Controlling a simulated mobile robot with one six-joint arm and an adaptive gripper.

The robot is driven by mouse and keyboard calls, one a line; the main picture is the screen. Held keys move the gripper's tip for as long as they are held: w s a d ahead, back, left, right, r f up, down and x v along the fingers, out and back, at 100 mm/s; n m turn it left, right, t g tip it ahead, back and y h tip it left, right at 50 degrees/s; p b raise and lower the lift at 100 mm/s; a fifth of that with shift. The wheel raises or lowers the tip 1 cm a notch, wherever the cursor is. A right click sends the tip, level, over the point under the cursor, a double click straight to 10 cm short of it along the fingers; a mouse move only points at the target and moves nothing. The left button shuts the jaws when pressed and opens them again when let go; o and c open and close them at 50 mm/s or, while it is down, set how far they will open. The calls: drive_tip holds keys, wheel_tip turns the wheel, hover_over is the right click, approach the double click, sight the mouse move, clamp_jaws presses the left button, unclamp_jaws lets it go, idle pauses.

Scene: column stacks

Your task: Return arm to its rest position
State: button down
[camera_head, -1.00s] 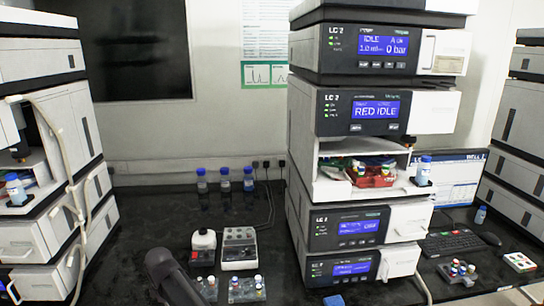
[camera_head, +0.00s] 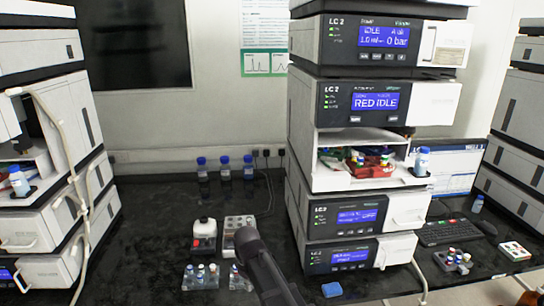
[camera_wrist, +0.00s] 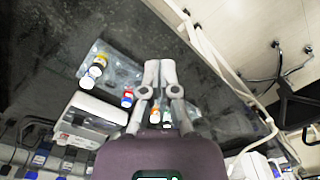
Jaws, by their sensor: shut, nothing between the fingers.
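My gripper (camera_wrist: 160,72) points over the black bench in the wrist view. Its two pale fingers are together, with nothing seen between them. In the head view, a dark link of my arm (camera_head: 262,268) rises from the bottom edge, in front of the LC 2 column stack (camera_head: 352,160). It covers part of a small clear vial rack (camera_head: 238,282). The fingertips do not show in the head view.
Another clear vial rack (camera_head: 201,277) and a red-and-white device (camera_head: 204,236) stand on the bench, left of my arm. Blue-capped bottles (camera_head: 225,168) stand by the wall. A blue block (camera_head: 332,289) lies right of my arm. The wrist view shows a chair (camera_wrist: 290,85) beyond the bench edge.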

drive_tip(key=s+d+r+m+p, duration=0.1)
drive_tip(key=s+d+m, duration=0.2)
drive_tip(key=d, duration=0.9)
drive_tip(key=s+d+r+m+p, duration=0.1)
drive_tip(key=s+d+m, duration=0.3)
drive_tip(key=d+m, duration=0.3)
drive_tip(key=d, duration=0.5)
drive_tip(key=shift+s+r, duration=0.15)
drive_tip(key=shift+s, duration=0.05)
idle(0.6)
